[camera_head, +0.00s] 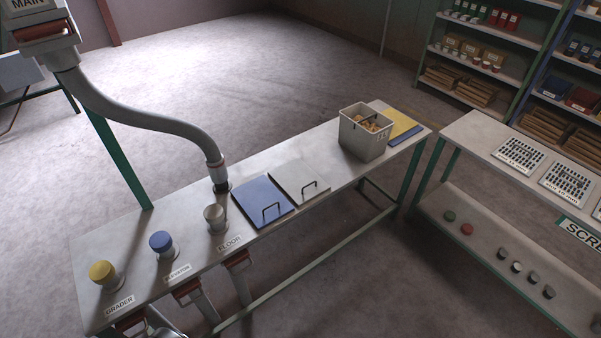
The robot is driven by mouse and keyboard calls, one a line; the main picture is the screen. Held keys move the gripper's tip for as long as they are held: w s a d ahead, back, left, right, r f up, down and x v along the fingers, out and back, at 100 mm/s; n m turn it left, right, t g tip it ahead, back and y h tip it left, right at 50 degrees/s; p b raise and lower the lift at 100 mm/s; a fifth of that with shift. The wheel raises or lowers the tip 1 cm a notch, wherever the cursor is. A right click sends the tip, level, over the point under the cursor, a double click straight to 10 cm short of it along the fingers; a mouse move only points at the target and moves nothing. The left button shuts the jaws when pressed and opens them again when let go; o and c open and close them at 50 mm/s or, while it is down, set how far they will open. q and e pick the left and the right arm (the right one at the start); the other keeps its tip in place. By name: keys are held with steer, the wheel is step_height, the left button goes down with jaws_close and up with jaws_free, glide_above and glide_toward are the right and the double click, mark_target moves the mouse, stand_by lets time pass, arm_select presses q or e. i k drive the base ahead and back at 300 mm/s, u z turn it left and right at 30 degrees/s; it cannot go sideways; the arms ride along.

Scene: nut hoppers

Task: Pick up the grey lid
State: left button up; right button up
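A flat, square grey lid (293,178) with a dark bar handle lies on the long grey bench. A blue lid (256,195) of the same kind lies beside it on the left, close along its edge. A grey round cap (214,212) stands on a short stub behind the FLOOR label, left of the blue lid.
A grey bin (363,138) with brownish contents stands right of the grey lid, with a yellow lid (404,121) beyond. Yellow (101,269) and blue (161,239) capped stubs stand left. A second bench (480,135) is at right.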

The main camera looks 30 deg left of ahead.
mark_target(298, 182)
steer(key=u, duration=0.4)
steer(key=i, duration=0.65)
steer(key=u, duration=0.65)
